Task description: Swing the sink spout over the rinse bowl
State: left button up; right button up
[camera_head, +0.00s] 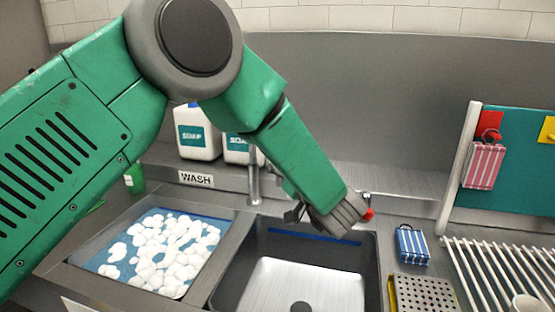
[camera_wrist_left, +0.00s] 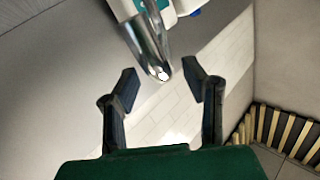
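The sink spout is a chrome tube. In the head view its upright (camera_head: 254,182) rises behind the basins, and its upper part is hidden behind my left arm. In the left wrist view the spout's curved end (camera_wrist_left: 148,42) reaches down toward the gap between my fingers. My left gripper (camera_wrist_left: 160,84) is open, with a finger on each side of the tube's end; I cannot tell whether either touches it. In the head view this gripper (camera_head: 297,212) is partly hidden by the wrist, above the back of the right basin. The right basin (camera_head: 300,272), apparently the rinse bowl, is empty. My right gripper is not in view.
The left basin (camera_head: 95,285) holds white foam, below a WASH label (camera_head: 196,179). Soap jugs (camera_head: 197,133) stand behind. A red knob (camera_head: 368,214) shows beside my wrist. A blue striped packet (camera_head: 411,245), a perforated tray (camera_head: 425,294) and a white rack (camera_head: 500,262) lie right.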

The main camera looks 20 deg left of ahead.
pick_arm(q)
jog(key=v, duration=0.9)
jog(key=shift+w+d, duration=0.25)
jog(key=shift+d, duration=0.1)
jog(key=shift+a, duration=0.2)
